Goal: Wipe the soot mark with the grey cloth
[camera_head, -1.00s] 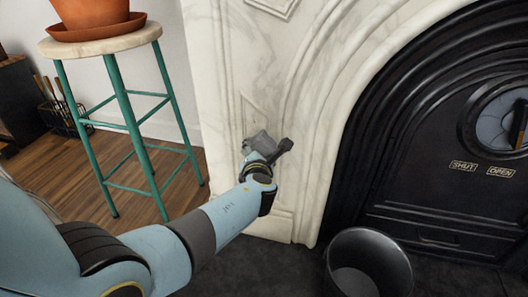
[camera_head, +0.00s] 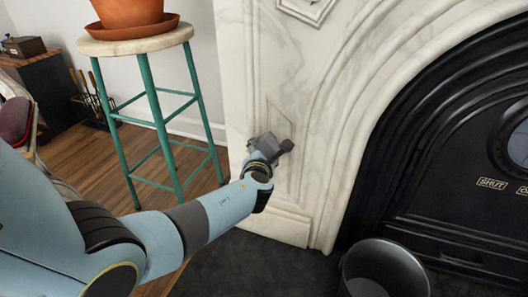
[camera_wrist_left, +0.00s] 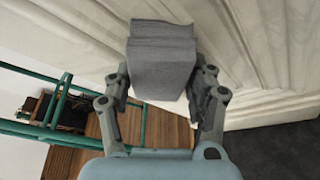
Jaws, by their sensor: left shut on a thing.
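My left gripper (camera_head: 272,146) is at the lower part of the white marble fireplace surround (camera_head: 340,95). In the left wrist view its two fingers (camera_wrist_left: 165,85) are shut on the folded grey cloth (camera_wrist_left: 161,50). The cloth is held out in front of the fingers, close to or against the marble; I cannot tell whether it touches. In the head view a bit of the cloth (camera_head: 256,143) shows at the gripper, partly hidden by it. I see no soot mark in either view; the gripper and cloth cover part of the marble. My right gripper is out of view.
A teal-legged stool (camera_head: 160,120) with a terracotta pot (camera_head: 128,12) stands left of the fireplace. A dark metal bucket (camera_head: 385,270) is on the dark hearth (camera_head: 260,270). The black stove front (camera_head: 450,180) is at the right. A rack of tools (camera_head: 92,105) stands behind the stool.

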